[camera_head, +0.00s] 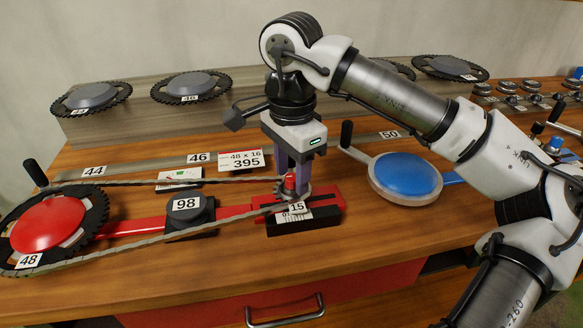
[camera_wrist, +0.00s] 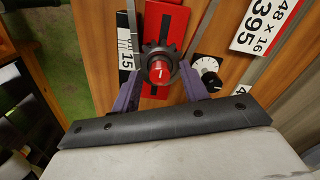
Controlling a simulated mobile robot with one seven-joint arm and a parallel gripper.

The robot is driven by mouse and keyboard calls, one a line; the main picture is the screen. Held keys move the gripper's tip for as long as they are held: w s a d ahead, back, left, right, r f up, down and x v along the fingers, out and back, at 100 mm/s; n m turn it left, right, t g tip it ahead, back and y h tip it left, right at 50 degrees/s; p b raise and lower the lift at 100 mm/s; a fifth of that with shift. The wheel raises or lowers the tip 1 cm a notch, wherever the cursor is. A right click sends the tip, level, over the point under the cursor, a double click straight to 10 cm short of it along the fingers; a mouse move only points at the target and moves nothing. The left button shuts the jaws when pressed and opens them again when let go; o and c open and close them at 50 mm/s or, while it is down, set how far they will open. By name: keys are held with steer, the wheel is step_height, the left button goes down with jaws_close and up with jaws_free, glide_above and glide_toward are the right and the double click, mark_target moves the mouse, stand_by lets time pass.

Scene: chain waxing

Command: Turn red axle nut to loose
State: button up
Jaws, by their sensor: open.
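The red axle nut (camera_head: 290,184) stands on the small dark sprocket at the right end of the red bar. In the wrist view the nut (camera_wrist: 159,72) shows its red face with a pale mark, ringed by the toothed sprocket (camera_wrist: 160,52). My gripper (camera_head: 291,172) points down over it with purple fingers. In the wrist view my gripper (camera_wrist: 161,84) is open, with one finger on each side of the nut. Visible space seems to lie between fingers and nut, but I cannot tell whether either touches.
The chain (camera_head: 150,247) loops from the red chainring disc (camera_head: 48,226) around the sprocket. A black block labelled 98 (camera_head: 188,218) sits under the chain. A blue disc with a crank (camera_head: 405,175) lies to the right. A black-and-white dial (camera_wrist: 208,72) is close to one finger.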

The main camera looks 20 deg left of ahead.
mark_target(292, 177)
step_height(292, 177, up, 14)
stand_by(0.5)
steer(key=shift+f, duration=0.15)
